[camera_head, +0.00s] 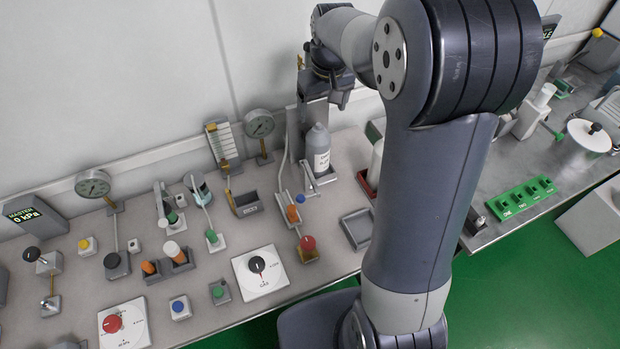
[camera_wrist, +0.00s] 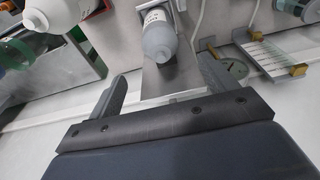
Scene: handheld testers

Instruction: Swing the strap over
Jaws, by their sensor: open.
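A grey bottle with a white label (camera_head: 318,150) stands upright on a small holder at the back of the bench, in front of a dark grey upright plate (camera_head: 308,115). The wrist view shows the bottle (camera_wrist: 158,38) and the plate (camera_wrist: 170,80) from above, between my fingers. I cannot make out a strap for certain in either view. My gripper (camera_head: 338,98) is above and slightly right of the bottle, near the plate's top. In the wrist view my gripper (camera_wrist: 163,88) has its two fingers spread apart with nothing held; contact with the plate cannot be told.
A dial gauge (camera_head: 259,123) and a slanted scale card (camera_head: 223,145) stand left of the bottle. A white bottle (camera_wrist: 55,14) is on its other side. Knobs and small testers crowd the bench front, including a red knob (camera_head: 307,243). A grey tray (camera_head: 357,229) lies empty.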

